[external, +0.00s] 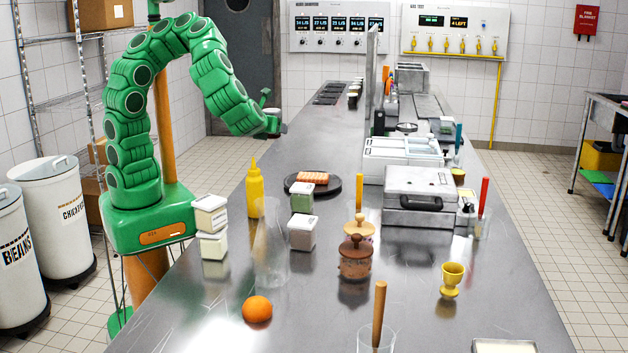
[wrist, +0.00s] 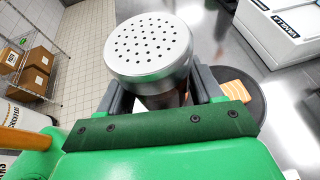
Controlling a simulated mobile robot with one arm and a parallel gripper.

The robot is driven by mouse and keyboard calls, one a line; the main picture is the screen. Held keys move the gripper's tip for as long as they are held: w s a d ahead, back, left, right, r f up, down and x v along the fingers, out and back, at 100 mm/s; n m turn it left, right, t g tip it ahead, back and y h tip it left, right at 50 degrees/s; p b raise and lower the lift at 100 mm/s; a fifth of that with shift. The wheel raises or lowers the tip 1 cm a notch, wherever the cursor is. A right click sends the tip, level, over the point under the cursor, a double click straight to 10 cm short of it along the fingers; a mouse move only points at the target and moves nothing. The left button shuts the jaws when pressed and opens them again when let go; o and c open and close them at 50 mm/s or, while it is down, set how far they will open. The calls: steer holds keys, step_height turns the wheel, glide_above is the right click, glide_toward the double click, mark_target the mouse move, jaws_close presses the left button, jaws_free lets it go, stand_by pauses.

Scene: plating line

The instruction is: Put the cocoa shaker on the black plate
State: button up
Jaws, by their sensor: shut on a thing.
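The cocoa shaker (wrist: 150,50) has a silver lid with many holes and fills the upper middle of the wrist view. My gripper (wrist: 160,98) is shut on its body, with a dark finger on each side. In the external view my gripper (external: 271,121) is raised above the far left part of the counter, behind and to the left of the black plate. The shaker shows only small there. The black plate (external: 335,187) lies on the counter with an orange-pink slab (external: 313,177) on it. The plate's edge (wrist: 262,103) also shows right of the shaker in the wrist view.
A yellow squeeze bottle (external: 255,189) stands left of the plate. A green-sided container (external: 301,199) and a clear tall vessel (external: 271,245) stand in front. A white bin unit (external: 400,155) is to the right. The counter behind the plate is clear.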

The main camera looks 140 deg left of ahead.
steer(key=w+a+f, duration=0.3)
steer(key=a, duration=0.2)
glide_above(313, 175)
steer(key=shift+f, duration=4.7)
steer(key=shift+f, duration=0.1)
steer(key=o, duration=1.2)
steer(key=shift+v, duration=6.05)
